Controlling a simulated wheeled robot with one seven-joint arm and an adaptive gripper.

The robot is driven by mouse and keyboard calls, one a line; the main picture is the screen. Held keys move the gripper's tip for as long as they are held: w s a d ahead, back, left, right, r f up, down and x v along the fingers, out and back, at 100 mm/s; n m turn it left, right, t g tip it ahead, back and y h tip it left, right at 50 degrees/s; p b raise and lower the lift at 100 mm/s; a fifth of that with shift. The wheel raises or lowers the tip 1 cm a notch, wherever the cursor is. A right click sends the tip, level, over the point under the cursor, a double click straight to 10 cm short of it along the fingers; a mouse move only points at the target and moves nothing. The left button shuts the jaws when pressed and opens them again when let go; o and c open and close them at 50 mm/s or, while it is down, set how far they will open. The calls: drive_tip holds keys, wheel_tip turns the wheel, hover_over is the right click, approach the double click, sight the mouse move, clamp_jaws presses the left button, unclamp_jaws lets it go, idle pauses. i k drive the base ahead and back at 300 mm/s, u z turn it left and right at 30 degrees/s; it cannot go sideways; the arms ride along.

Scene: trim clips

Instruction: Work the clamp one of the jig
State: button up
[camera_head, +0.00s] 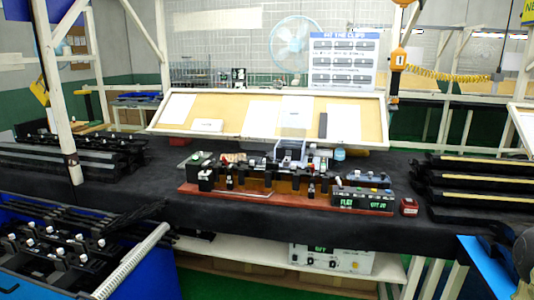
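The jig (290,186) stands on a reddish base plate (265,196) at the front middle of the dark-covered bench. Several small dark upright parts that look like clamps stand along its front, one near the left end (229,183) and one right of the middle (311,190). The frame does not show which is clamp one, nor whether each is open or closed. A control box (362,197) with green lit text sits at the jig's right end. My gripper's fingers do not show; a dark rounded part at the lower right edge may be my arm.
Dark trim parts are stacked on the bench at left (75,155) and right (475,185). A blue bin (60,283) with black parts stands at the lower left. A white post (60,110) rises at left. A small red box (409,207) sits right of the jig.

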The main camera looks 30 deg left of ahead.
sight(226, 162)
drive_tip(key=u, duration=0.3)
drive_tip(key=i, duration=1.2)
drive_tip(key=u, duration=0.75)
